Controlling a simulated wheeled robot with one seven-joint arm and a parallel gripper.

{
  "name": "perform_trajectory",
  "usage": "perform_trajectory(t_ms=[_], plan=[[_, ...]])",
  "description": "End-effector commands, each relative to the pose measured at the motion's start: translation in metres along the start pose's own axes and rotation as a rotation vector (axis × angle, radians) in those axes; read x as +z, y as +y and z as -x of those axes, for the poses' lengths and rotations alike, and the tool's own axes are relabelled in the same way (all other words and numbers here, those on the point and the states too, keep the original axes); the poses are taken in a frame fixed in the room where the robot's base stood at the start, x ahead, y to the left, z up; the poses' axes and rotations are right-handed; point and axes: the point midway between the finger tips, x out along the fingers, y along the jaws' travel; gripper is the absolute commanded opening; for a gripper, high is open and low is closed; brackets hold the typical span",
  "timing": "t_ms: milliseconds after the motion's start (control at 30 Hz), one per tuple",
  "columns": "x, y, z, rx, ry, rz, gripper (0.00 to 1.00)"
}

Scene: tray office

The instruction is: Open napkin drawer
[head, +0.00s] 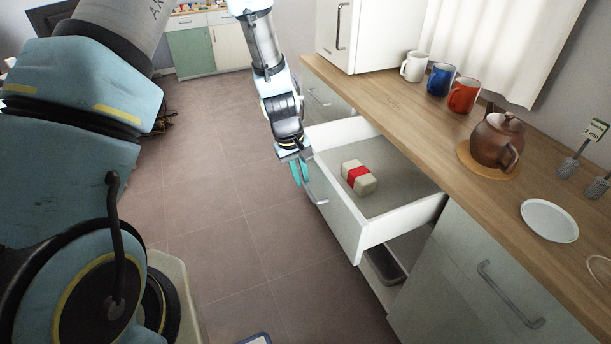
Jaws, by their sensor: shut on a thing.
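The napkin drawer (348,229) is pulled well out from under the wooden counter. Inside it lies a pale pack of napkins with a red band (358,176). My gripper (301,173) is at the outer side of the drawer front, its teal fingers pointing down and shut on the drawer handle (318,195). The fingers and the drawer front's edge partly hide where they meet the handle.
On the counter (400,110) stand white, blue and red mugs (463,95), a brown teapot (497,139) and a white plate (549,220). A lower compartment with a dark bin (384,266) shows below the drawer. Open tiled floor (225,200) lies left of the drawer.

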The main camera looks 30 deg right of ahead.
Motion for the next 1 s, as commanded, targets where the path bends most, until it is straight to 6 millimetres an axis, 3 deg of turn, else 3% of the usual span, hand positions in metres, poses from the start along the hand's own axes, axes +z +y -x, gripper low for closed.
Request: perform_trajectory(t_ms=[400, 433, 667, 1000], plan=[[0.0001, -0.0007, 0.0007, 0.001, 0.000, 0.000, 0.00], [0.0001, -0.0007, 0.0007, 0.001, 0.000, 0.000, 0.17], [0.0001, -0.0007, 0.0005, 0.001, 0.000, 0.000, 0.43], [-0.0003, -0.0005, 0.0039, 0.001, 0.001, -0.001, 0.43]])
